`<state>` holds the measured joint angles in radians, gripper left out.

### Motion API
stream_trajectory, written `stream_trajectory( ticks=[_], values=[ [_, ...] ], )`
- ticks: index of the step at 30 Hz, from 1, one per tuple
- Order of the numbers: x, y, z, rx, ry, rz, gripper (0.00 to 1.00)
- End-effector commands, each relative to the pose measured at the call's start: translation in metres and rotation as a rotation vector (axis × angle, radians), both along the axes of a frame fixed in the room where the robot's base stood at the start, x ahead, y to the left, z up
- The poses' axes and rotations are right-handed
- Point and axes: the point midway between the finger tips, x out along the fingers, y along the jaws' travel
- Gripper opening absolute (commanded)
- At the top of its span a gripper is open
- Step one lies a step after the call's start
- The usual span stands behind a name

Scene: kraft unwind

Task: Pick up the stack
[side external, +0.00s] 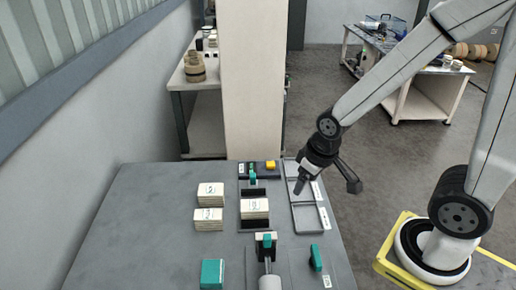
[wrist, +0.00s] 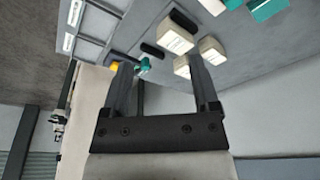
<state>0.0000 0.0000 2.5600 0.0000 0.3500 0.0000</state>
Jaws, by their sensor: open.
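Three pale, banded stacks with printed tops are on the grey table. One stack (side external: 254,208) sits between dark end pieces of a holder near the table's middle; it also shows in the wrist view (wrist: 173,35). Two others stand to its left, a rear stack (side external: 210,193) and a front stack (side external: 208,218). Which one the task means I cannot tell. My gripper (side external: 300,188) is open and empty, above the table's right side and up to the right of the holder stack. In the wrist view its two fingers (wrist: 160,72) are apart with no stack between them.
A grey compartment tray (side external: 306,217) lies along the table's right side. A pale column (side external: 252,80) rises behind. The table's left side is clear.

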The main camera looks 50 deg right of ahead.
Motion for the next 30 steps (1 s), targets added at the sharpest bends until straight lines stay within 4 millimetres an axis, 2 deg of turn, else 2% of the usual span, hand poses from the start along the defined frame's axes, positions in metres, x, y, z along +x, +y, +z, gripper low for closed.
stream_trajectory(
  ticks=[2, 14, 20, 30],
  values=[
    [0.000, 0.000, 0.000, 0.000, 0.000, 0.000, 1.00],
    [0.006, 0.001, -0.001, -0.005, 0.009, 0.027, 1.00],
    [0.029, 0.004, -0.008, -0.025, 0.041, 0.130, 1.00],
    [0.089, 0.013, -0.040, -0.067, 0.127, 0.426, 1.00]
  ],
)
